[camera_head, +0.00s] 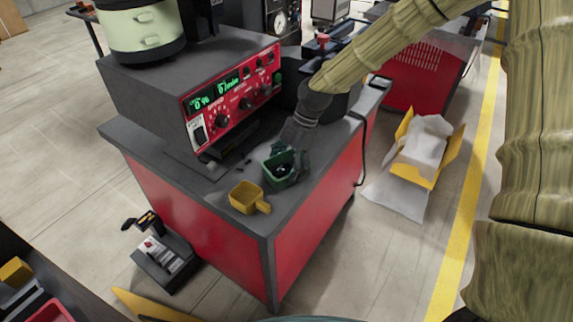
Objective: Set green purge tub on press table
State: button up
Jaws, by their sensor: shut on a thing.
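The green tub (277,174) is at the grey-topped table (288,205) with the red sides, near its right front part. My gripper (290,160) reaches down from the upper right and is shut on the tub. Dark contents show inside the tub. The tub looks upright. Whether its base touches the table top cannot be told from this view. The far fingertip is partly hidden by the tub.
A yellow scoop (246,197) lies just left of the tub. The grey machine (190,85) with a red control panel stands behind on the table. A yellow box (424,150) with white lining sits on the floor at right.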

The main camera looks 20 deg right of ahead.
jog(key=shift+f, duration=0.1)
jog(key=o, duration=1.2)
jog(key=v, duration=0.7)
jog(key=shift+r+b, duration=0.3)
jog(key=shift+r, duration=0.1)
